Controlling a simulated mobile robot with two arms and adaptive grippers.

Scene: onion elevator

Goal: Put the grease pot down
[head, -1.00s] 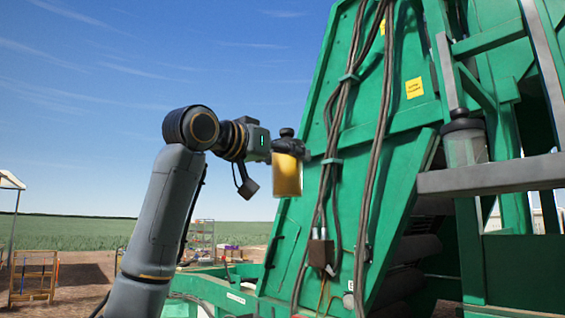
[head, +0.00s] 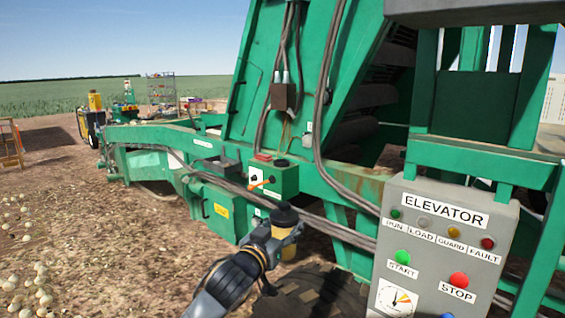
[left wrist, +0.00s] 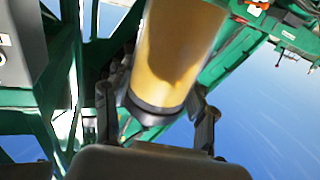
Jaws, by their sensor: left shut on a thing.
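The grease pot is an amber cylinder with a dark cap (head: 286,214). In the head view it is held low at the bottom middle, in front of the green machine frame, and my gripper covers part of its body. My left gripper (head: 277,239) is shut on it. In the left wrist view the amber body of the grease pot (left wrist: 172,60) fills the upper middle, with a dark band at its lower end. The fingers of my left gripper (left wrist: 155,115) stand on either side of it. My right gripper is out of view.
A grey ELEVATOR control panel (head: 440,245) with buttons stands at the right. A green box with an orange lever (head: 263,183) sits on the machine frame just behind the pot. A tyre (head: 315,290) lies below. Open ground with scattered onions (head: 35,285) is at the left.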

